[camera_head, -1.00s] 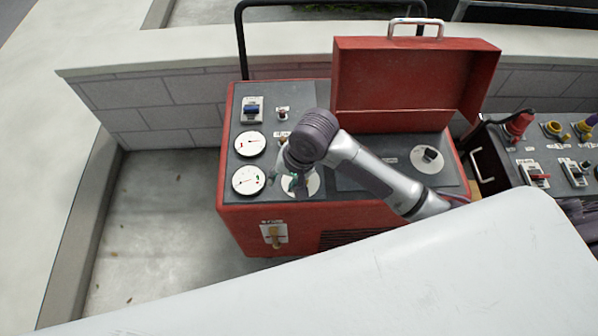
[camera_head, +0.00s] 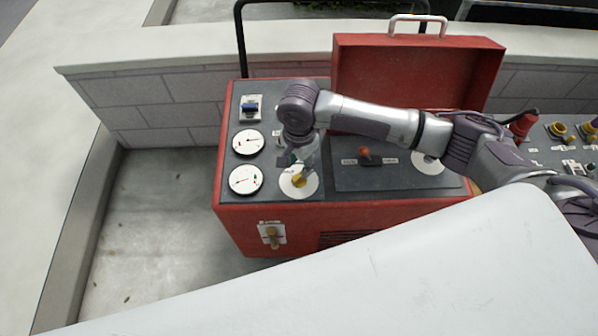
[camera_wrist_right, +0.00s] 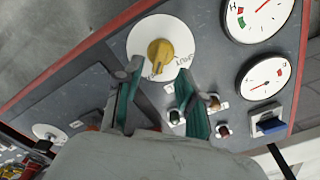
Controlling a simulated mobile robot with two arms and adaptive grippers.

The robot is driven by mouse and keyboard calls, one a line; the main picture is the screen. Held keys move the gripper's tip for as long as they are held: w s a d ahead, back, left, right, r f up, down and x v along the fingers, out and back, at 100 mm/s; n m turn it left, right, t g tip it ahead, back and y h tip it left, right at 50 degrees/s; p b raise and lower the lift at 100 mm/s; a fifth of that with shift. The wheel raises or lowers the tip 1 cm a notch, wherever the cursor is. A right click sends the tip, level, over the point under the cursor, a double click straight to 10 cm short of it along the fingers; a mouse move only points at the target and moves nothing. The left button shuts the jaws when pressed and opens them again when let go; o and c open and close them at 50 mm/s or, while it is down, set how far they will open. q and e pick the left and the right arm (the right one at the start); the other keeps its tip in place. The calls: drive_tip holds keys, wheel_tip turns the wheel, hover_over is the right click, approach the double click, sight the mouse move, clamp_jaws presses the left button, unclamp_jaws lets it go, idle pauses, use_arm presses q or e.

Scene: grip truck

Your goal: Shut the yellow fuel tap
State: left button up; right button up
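A yellow tap handle (camera_head: 272,236) hangs upright on a white plate on the front face of the red machine (camera_head: 240,226); the plate's label is too small to read. A separate yellow knob (camera_head: 299,181) sits on a white disc on the machine's top panel. It also shows in the right wrist view (camera_wrist_right: 160,52), just beyond my fingertips. My right gripper (camera_head: 297,160) is above the top panel behind that knob, higher up and farther back than the front handle. My left gripper is not in view.
Two round gauges (camera_head: 246,180) and a blue switch (camera_head: 250,108) line the panel's left side. An orange-red knob (camera_head: 367,155) is right of my gripper. The raised red lid (camera_head: 418,75) stands behind my arm. Free floor (camera_head: 150,240) lies left of the machine.

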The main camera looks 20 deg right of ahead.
sight(299, 176)
drive_tip(key=shift+f, duration=2.4)
clamp_jaws()
